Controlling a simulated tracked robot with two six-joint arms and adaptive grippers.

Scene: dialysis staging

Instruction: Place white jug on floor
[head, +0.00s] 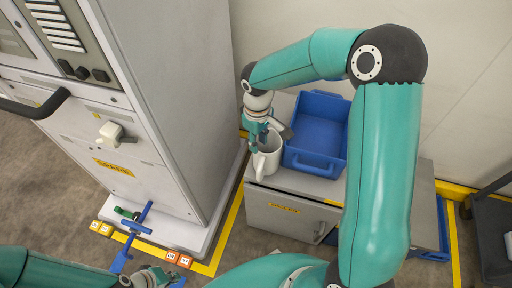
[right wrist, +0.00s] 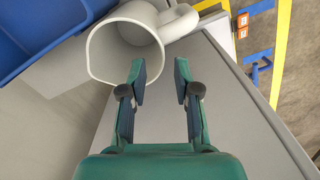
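The white jug (head: 268,158) stands upright on top of a low grey cabinet, beside a blue tray, with its handle toward the front. In the right wrist view the jug (right wrist: 104,47) shows its open mouth and its handle at upper right. My right gripper (head: 262,140) is over the jug. In the right wrist view its fingers (right wrist: 162,78) are apart, with the left fingertip overlapping the jug's rim and the right one outside it. I cannot tell whether they touch. My left gripper (head: 152,278) is low at the bottom edge, partly cut off; its fingers are unclear.
The blue tray (head: 318,132) sits right of the jug on the grey cabinet (head: 285,213). A tall grey machine (head: 180,70) stands left. Blue handles (head: 138,228) and orange tags (head: 178,259) are near its foot. Floor (head: 238,250) shows before the cabinet. A dark cart (head: 492,230) is at right.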

